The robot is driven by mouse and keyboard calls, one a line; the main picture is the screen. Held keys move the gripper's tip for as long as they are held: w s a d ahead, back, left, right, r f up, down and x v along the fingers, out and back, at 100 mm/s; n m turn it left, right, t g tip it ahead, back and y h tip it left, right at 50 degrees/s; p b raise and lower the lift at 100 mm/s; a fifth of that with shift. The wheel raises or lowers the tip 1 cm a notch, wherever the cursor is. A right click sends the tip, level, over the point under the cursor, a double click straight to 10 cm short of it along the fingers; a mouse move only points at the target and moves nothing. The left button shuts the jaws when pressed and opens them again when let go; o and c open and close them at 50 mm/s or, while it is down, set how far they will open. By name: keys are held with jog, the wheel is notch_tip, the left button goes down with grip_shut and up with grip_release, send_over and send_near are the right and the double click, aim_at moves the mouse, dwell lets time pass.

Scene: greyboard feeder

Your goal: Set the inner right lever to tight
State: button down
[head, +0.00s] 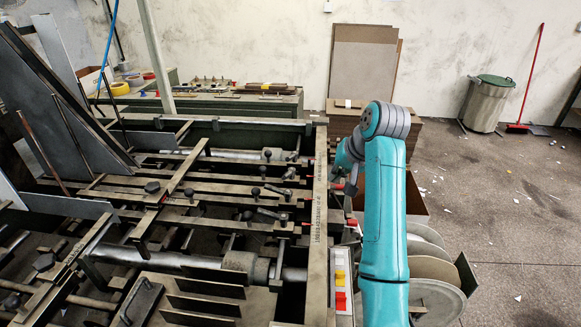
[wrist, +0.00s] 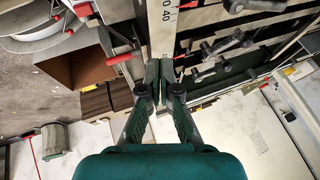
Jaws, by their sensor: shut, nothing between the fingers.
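My gripper (wrist: 159,70) is shut and empty, its two dark green fingers side by side in the wrist view. Its tips overlap the end of the pale marked rail (wrist: 163,25). In the wrist view, black clamp levers (wrist: 222,46) with round knobs sit on the machine bars right of the fingers, apart from them. The same group of levers (head: 271,214) shows in the head view, left of the rail (head: 319,200). I cannot tell which one is the inner right lever, nor its setting.
Red-tipped handles (wrist: 118,59) stick out on the rail's outer side. A brown open box (wrist: 75,58) lies beyond them. Stacked boards (head: 362,65) lean on the back wall, near a bin (head: 486,103). The floor at right is mostly clear, with scraps.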

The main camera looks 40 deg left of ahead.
jog(key=s+a+r, duration=0.1)
jog(key=a+r, duration=0.2)
jog(key=r, duration=0.5)
jog(key=shift+s+a+r+n+g, duration=0.35)
jog(key=shift+a+r+n+g, duration=0.05)
jog(key=shift+f, duration=0.1)
send_near(288, 176)
jog(key=w+f, duration=0.4)
jog(key=shift+s+a+f, duration=0.35)
jog(key=shift+a+f, duration=0.05)
jog(key=shift+a, duration=0.2)
jog(key=shift+s+a+f, duration=0.35)
jog(key=shift+a+f, duration=0.05)
jog(key=shift+a, duration=0.15)
jog(key=shift+s+a+f, duration=0.25)
jog(key=shift+a+f, duration=0.1)
jog(key=shift+a, duration=0.15)
